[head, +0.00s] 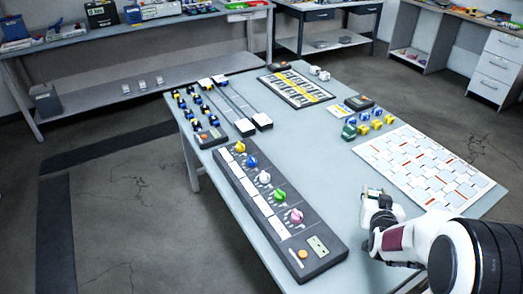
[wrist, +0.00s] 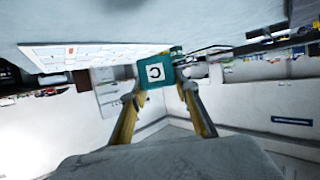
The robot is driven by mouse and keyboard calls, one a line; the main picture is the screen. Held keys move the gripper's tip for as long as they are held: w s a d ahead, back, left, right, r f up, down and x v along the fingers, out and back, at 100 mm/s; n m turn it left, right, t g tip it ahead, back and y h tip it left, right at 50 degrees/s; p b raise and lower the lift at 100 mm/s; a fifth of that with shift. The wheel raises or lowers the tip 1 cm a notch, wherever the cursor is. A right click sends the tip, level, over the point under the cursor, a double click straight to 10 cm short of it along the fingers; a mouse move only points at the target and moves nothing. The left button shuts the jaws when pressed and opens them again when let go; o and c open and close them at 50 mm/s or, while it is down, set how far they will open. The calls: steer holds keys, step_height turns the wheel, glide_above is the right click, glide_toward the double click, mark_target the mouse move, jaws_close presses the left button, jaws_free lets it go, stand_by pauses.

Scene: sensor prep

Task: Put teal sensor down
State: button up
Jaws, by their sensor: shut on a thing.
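In the head view my gripper (head: 378,203) is at the right front of the grey-blue table (head: 325,172), below the white patterned board. The sensor is small and partly hidden there. I cannot tell from these views whether it touches the table.
The white board with red marks (head: 425,166) lies beyond my gripper. A dark panel with coloured knobs (head: 282,228) lies to the left. Yellow and blue pieces (head: 376,124), with a green one (head: 349,131), stand farther back. The table between panel and board is clear.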

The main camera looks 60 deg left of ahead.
steer(key=s+a+n+g+y, duration=0.2)
steer(key=a+n+g+y, duration=0.1)
steer(key=a, duration=0.3)
steer(key=shift+s+a+r+n+g, duration=0.2)
steer(key=shift+r+n+g, duration=0.25)
steer(key=shift+n+g, duration=0.35)
steer(key=shift+f, duration=0.1)
stand_by(0.3)
steer(key=shift+f, duration=3.05)
steer(key=shift+f, duration=1.85)
steer(key=shift+f, duration=0.15)
